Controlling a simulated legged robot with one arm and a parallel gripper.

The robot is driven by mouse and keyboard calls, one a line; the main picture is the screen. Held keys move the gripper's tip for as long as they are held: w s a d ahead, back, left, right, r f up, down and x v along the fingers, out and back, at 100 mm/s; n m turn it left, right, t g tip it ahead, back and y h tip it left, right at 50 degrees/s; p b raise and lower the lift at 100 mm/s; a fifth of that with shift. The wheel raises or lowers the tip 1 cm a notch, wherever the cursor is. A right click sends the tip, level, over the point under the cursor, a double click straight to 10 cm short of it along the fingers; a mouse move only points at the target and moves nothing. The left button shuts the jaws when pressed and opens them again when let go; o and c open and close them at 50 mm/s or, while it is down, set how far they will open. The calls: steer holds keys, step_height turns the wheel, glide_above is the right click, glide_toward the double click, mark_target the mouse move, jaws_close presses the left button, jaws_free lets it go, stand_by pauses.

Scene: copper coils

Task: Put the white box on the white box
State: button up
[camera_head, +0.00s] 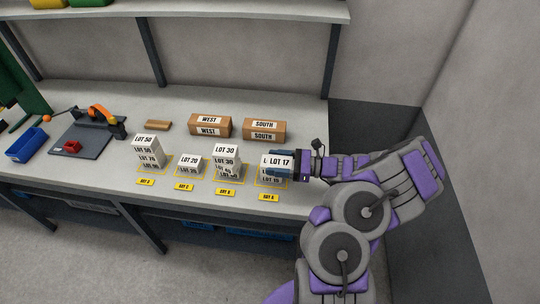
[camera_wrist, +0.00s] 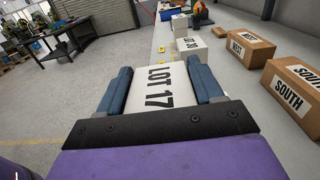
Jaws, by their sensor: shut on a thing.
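My gripper (camera_head: 285,168) is shut on a white box labelled LOT 17 (camera_head: 270,161), at the right end of the row. In the wrist view this box (camera_wrist: 160,84) sits between the two blue fingers. Beneath it in the head view another white box (camera_head: 268,179) partly shows; I cannot tell whether the two touch. To the left stand white box stacks: one with LOT 30 (camera_head: 226,150) on top, a low white box LOT 20 (camera_head: 189,160), and a tall stack with LOT 50 (camera_head: 145,141) on top. Each stands at a yellow-outlined spot.
Two brown boxes, WEST (camera_head: 210,130) and SOUTH (camera_head: 264,134), stand behind the row on the grey bench (camera_head: 290,100). A brown block (camera_head: 158,125), a blue bin (camera_head: 27,145) and an orange-handled tool (camera_head: 100,114) are to the left. Yellow bay labels (camera_head: 225,193) line the front.

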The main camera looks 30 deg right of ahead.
steer(key=w, duration=0.2)
steer(key=w+d+b, duration=0.1)
steer(key=w, duration=0.1)
steer(key=w+f, duration=0.1)
steer(key=w, duration=0.2)
steer(key=shift+d, duration=0.15)
steer(key=shift+w+b, duration=0.4)
steer(key=shift+w, duration=0.15)
steer(key=shift+s+f+b, duration=0.1)
steer(key=shift+f+b, duration=0.25)
steer(key=shift+f, duration=1.1)
steer(key=shift+f, duration=0.2)
steer(key=o, duration=1.2)
steer(key=p+v, duration=0.3)
steer(key=v, duration=1.4)
steer(key=shift+d+r, duration=0.15)
steer(key=shift+d, duration=0.15)
